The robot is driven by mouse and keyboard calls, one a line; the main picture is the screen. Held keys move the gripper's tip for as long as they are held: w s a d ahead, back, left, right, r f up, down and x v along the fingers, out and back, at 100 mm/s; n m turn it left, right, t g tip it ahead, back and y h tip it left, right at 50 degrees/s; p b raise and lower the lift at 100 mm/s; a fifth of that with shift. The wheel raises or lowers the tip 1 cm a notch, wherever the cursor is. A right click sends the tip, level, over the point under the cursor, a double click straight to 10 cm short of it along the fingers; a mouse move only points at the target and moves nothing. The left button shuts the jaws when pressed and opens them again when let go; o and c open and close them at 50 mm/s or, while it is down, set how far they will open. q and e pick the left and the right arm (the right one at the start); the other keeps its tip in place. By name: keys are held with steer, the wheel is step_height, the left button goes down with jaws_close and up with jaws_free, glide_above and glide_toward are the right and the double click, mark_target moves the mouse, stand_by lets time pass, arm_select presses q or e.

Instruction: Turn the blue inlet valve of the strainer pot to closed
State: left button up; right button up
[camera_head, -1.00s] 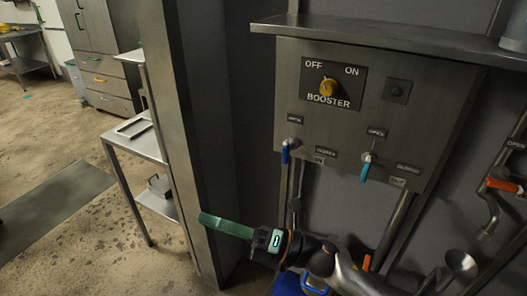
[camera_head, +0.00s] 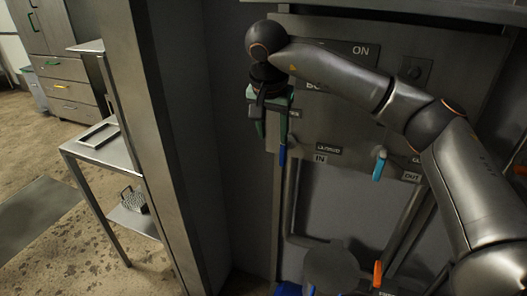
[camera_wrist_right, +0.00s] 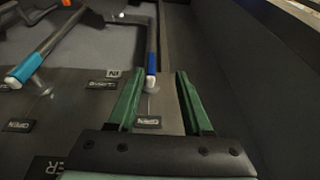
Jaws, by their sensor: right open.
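The blue inlet valve handle (camera_head: 283,156) hangs down below the panel's left side, beside the IN and CLOSED labels. In the right wrist view the blue handle (camera_wrist_right: 151,62) and its pale hub lie between the finger lines, nearer the left finger, with the OPEN label close by. My right gripper (camera_head: 271,134) points down at the panel's left edge, its green fingers apart and around the handle's upper end in the picture. I cannot tell whether they touch it. It also shows in the wrist view (camera_wrist_right: 161,74), open and empty. My left gripper is out of view.
A light-blue outlet handle (camera_head: 379,165) hangs to the right, by the OUT label. My right arm covers most of the BOOSTER switch plate. An orange handle (camera_head: 377,273) is lower down. A steel post (camera_head: 150,130) and a side table (camera_head: 95,152) stand left.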

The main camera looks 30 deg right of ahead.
mark_target(285, 152)
steer(key=shift+h, duration=0.5)
steer(key=x, duration=0.3)
steer(key=d+x, duration=0.1)
steer(key=x, duration=0.3)
steer(key=d+r+b+x, duration=0.1)
steer(key=x, duration=0.3)
steer(key=shift+w+d+f, duration=0.2)
steer(key=shift+w+d, duration=0.05)
steer(key=shift+w, duration=0.2)
steer(key=shift+c, duration=0.3)
jaws_close()
